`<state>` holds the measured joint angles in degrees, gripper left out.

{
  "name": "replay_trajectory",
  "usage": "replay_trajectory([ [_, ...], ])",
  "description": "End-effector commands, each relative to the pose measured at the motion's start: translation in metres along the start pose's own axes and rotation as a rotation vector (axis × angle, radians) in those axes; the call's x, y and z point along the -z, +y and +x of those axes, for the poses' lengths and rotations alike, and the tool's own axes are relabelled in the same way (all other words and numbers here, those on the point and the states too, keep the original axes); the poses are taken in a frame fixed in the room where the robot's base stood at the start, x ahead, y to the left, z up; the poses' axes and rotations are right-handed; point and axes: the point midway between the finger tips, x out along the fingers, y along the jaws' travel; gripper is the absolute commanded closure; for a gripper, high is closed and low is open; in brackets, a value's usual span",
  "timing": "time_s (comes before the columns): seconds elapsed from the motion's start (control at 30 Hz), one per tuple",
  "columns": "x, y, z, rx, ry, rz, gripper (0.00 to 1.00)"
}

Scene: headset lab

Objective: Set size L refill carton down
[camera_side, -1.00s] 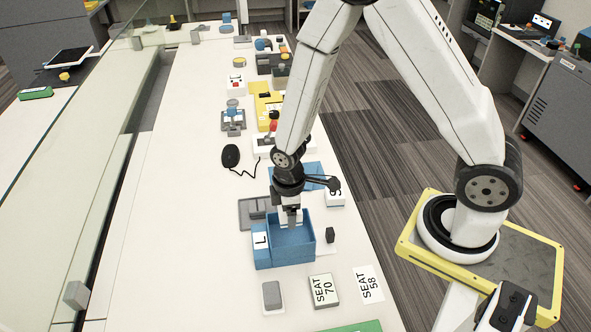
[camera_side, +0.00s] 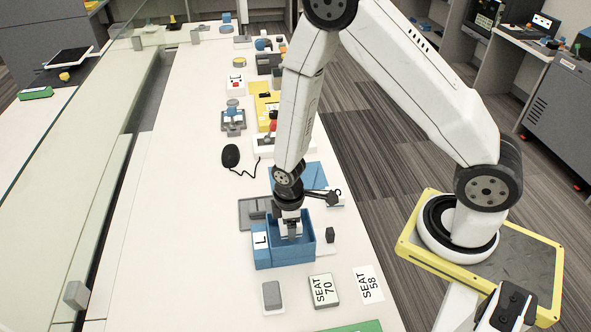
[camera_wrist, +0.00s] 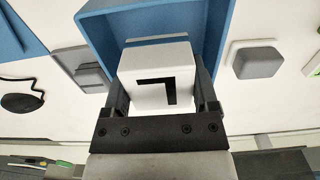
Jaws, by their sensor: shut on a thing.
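The size L refill carton (camera_wrist: 158,70) is a white block with a black L on its face. In the wrist view my gripper (camera_wrist: 160,98) is shut on it, one dark finger on each side. A blue open bin (camera_side: 311,246) with a white L label stands on the table. In the side view my gripper (camera_side: 291,230) reaches down inside the bin's walls. The blue bin (camera_wrist: 90,35) also surrounds the carton's far end in the wrist view. The fingers and bin walls mostly hide the carton in the side view; whether it touches the floor I cannot tell.
A grey tray (camera_side: 247,212) lies behind the bin to the left. A small dark block (camera_side: 330,235) stands just right of it. A grey block (camera_side: 272,295) and a SEAT 70 block (camera_side: 324,291) are in front. A black mouse (camera_side: 230,156) lies farther back.

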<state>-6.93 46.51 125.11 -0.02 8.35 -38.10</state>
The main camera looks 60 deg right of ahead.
Motion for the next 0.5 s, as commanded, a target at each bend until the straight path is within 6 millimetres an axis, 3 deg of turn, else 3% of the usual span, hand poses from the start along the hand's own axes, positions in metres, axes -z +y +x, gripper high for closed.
replay_trajectory([
  [0.5,0.0,0.0,0.034,0.0,0.0,0.0,0.83],
])
